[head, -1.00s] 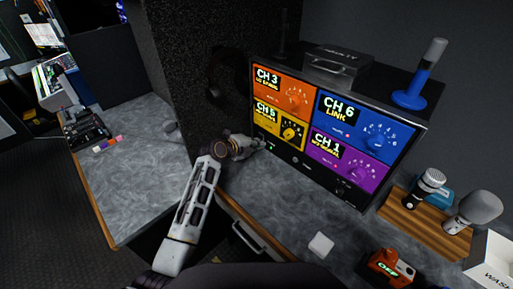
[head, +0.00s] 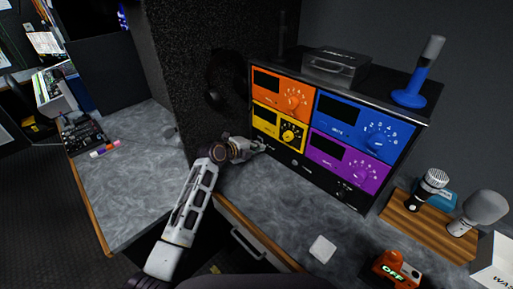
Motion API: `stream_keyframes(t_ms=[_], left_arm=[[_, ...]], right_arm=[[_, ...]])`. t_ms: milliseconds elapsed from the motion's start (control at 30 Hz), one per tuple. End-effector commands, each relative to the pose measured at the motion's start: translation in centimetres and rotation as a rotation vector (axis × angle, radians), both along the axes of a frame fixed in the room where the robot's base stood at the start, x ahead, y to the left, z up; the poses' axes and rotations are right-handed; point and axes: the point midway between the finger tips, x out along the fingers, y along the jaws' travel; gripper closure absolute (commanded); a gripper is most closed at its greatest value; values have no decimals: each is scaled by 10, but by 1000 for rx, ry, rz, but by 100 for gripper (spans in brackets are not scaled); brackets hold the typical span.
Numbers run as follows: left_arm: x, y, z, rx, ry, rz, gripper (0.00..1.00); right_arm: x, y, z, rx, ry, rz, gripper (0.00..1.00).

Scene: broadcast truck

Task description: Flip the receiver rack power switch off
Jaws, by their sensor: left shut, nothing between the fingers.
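The receiver rack (head: 300,175) is a black case with orange, blue, yellow and purple panels, standing on the grey counter. Its panel displays, such as the one on the blue panel (head: 341,107), are dark. My left gripper (head: 261,147) is shut and empty, at the lower left of the rack front, under the yellow panel (head: 280,125). The gripper covers that corner, so the power switch cannot be made out there, nor whether the fingertips touch it. My right gripper is not in view.
A metal case (head: 336,66) and a blue microphone (head: 418,80) stand on the rack. A wooden board (head: 420,227) with microphones and an orange device reading OFF (head: 392,270) are at right. A white square (head: 322,248) lies on the counter. The left counter (head: 130,185) is mostly clear.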

Motion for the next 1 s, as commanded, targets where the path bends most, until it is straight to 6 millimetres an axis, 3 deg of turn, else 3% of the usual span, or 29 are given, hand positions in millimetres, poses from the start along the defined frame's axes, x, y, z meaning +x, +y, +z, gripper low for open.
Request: stream_keyframes(t_ms=[333, 1000], left_arm=[[1, 0, 14, -1, -5, 0, 100], [0, -1, 15, -2, -5, -1, 100]], right_arm=[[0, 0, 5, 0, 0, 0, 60], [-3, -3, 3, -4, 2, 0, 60]])
